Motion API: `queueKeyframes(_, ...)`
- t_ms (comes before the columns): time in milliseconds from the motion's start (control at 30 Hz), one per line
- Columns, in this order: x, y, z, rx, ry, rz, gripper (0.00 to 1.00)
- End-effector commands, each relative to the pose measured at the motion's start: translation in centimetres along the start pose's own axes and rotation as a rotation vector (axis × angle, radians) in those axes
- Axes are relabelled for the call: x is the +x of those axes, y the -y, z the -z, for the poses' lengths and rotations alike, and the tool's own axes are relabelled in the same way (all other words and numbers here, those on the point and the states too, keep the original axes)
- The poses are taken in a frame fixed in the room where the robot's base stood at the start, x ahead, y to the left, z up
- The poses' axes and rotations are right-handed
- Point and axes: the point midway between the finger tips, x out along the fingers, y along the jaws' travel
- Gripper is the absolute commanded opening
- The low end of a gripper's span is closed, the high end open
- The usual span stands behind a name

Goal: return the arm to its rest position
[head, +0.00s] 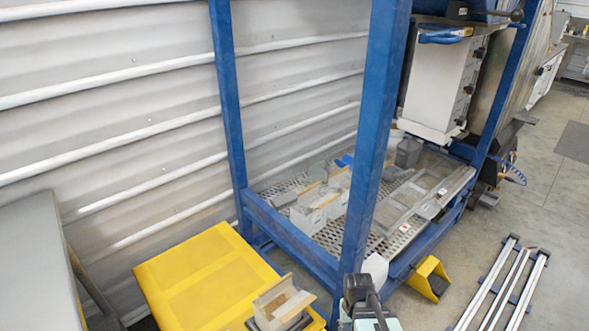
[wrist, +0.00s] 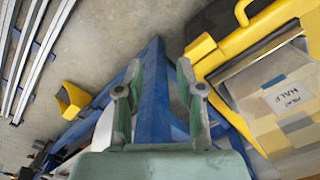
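My gripper (wrist: 160,80) shows in the wrist view with its two green-grey fingers spread apart and nothing between them. A blue frame post lies beyond the gap between the fingers. In the head view, part of my arm (head: 366,303) shows at the bottom edge, in front of the foot of the near blue post (head: 368,150). Whether the fingers show there I cannot tell.
A yellow platform (head: 190,270) carries an open box (head: 281,304); its label in the wrist view (wrist: 288,95) reads "PEAT HALF". Grey containers (head: 318,206) stand on the perforated deck inside the blue frame. A yellow pedal-like block (head: 428,278) and metal rails (head: 503,285) lie on the floor.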

Motion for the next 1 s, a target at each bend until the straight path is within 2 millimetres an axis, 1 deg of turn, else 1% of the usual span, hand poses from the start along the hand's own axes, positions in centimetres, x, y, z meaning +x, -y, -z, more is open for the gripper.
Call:
queueKeyframes(33,0.7,0.0,-0.8,0.000,0.022,0.000,0.37)
queueKeyframes(167,2.7,0.1,-3.1,0.002,0.077,0.000,0.37)
queueKeyframes(267,4.4,0.1,-5.3,0.002,0.127,0.000,0.37)
queueKeyframes(367,6.4,0.1,-8.2,0.003,0.191,0.000,0.37)
queueKeyframes(400,7.2,0.1,-9.6,0.003,0.220,0.000,0.37)
queueKeyframes(467,8.4,0.1,-11.8,0.003,0.263,0.000,0.37)
queueKeyframes(500,9.2,0.1,-13.2,0.003,0.293,0.000,0.37)
queueKeyframes(567,10.3,0.1,-15.5,0.003,0.337,0.000,0.37)
queueKeyframes(600,10.9,0.1,-17.0,0.004,0.365,0.001,0.37)
queueKeyframes(700,12.2,0.1,-20.5,0.004,0.432,0.001,0.37)
queueKeyframes(800,13.1,0.1,-23.5,0.004,0.486,0.001,0.37)
queueKeyframes(900,13.7,0.1,-25.6,0.004,0.525,0.001,0.37)
queueKeyframes(1000,14.1,0.1,-26.9,0.004,0.547,0.001,0.37)
